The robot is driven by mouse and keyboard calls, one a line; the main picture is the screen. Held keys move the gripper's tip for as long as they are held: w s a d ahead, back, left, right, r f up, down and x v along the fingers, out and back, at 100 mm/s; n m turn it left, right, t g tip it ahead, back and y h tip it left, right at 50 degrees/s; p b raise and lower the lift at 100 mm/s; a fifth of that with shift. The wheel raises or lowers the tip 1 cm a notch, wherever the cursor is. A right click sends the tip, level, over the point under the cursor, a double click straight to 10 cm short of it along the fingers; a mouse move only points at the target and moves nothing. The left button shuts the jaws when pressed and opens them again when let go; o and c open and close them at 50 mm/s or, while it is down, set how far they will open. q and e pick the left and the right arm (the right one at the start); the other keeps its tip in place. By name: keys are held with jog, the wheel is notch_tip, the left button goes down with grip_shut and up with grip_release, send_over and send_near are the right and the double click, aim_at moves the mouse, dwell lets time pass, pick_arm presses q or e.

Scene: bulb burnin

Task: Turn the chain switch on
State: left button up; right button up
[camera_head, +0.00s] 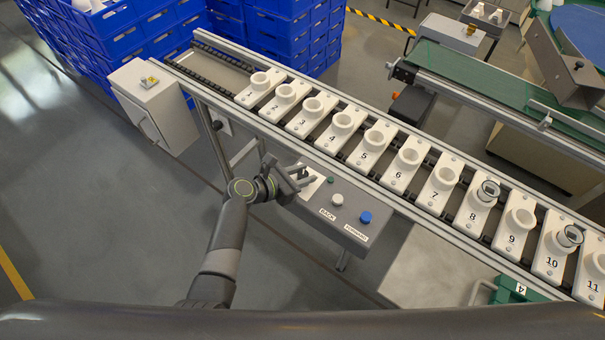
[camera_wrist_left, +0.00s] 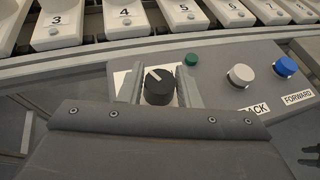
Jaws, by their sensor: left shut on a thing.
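The chain switch is a black rotary knob (camera_wrist_left: 159,87) with a pale pointer line, on a white plate of the grey control box (camera_head: 339,207). In the left wrist view the knob sits between the two fingers of my left gripper (camera_wrist_left: 160,84), and its pointer tilts to the upper left. My left gripper (camera_head: 303,178) is shut on the knob at the left end of the box. In the head view the gripper hides most of the knob. A green button or lamp (camera_wrist_left: 191,59) sits right of it. My right gripper is in neither view.
A white BACK button (camera_head: 337,199) and a blue FORWARD button (camera_head: 365,217) are right of the knob. The chain conveyor with numbered white sockets (camera_head: 343,122) runs just behind the box. Glass-like bulbs sit in sockets 8 (camera_head: 488,191) and 10 (camera_head: 570,236).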

pick_arm(q)
jog(key=m+g+h+b, duration=0.1)
jog(key=m+g, duration=0.2)
jog(key=shift+w+a+f+h, duration=0.1)
jog(key=shift+h, duration=0.3)
jog(key=m+g+b, duration=0.1)
jog(key=m+g, duration=0.2)
jog(key=shift+g+h+b, duration=0.3)
jog(key=shift+h+b, duration=0.05)
jog(key=shift+h, duration=0.05)
jog(key=m+g+b, duration=0.4)
jog(key=g, duration=0.1)
jog(key=shift+w+f, duration=0.1)
jog(key=shift+f, duration=0.05)
jog(key=shift+r+m+g+y+b, duration=0.2)
jog(key=shift+m+g+y+b, duration=0.6)
jog(key=shift+m+g+b, duration=0.6)
jog(key=o, duration=1)
jog(key=shift+c, duration=0.2)
